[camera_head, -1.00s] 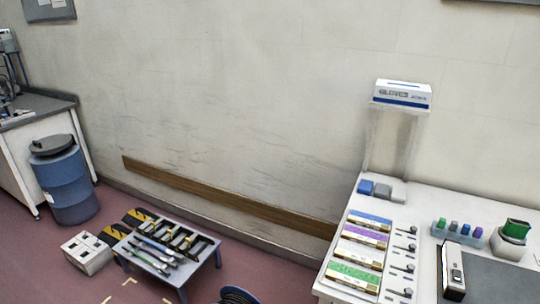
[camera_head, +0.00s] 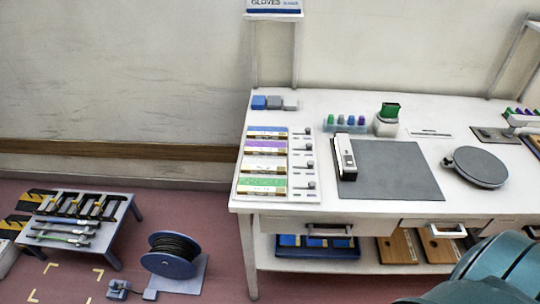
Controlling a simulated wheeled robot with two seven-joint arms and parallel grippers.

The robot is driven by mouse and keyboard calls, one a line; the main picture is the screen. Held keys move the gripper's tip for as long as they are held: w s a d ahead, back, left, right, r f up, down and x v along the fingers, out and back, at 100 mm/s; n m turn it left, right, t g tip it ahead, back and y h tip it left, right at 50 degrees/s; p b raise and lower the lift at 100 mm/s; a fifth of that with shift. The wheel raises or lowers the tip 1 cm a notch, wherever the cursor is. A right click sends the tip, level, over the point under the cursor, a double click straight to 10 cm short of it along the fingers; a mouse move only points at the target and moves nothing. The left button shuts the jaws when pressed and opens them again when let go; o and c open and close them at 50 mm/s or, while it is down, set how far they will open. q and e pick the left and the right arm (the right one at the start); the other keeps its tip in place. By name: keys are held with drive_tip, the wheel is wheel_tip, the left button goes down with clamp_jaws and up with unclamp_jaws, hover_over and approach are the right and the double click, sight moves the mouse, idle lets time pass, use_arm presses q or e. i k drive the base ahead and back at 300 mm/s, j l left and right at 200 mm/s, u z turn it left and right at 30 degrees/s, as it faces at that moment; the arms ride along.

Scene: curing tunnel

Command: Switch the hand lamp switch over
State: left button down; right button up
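A slim white and black device that looks like the hand lamp (camera_head: 345,155) lies on the left edge of the dark grey mat (camera_head: 400,172) on the white workbench. A small dark detail shows on its pale face, but I cannot tell the switch or its position at this size. Neither of my grippers is in view.
Left of the lamp is a board with coloured strips (camera_head: 265,164) and small dark levers. Behind stand a rack of coloured pieces (camera_head: 345,127) and a pot with a green top (camera_head: 388,122). A round grey turntable (camera_head: 480,167) is at the right. The mat's middle is clear.

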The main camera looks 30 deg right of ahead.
sight(349, 158)
drive_tip(key=z, duration=1.5)
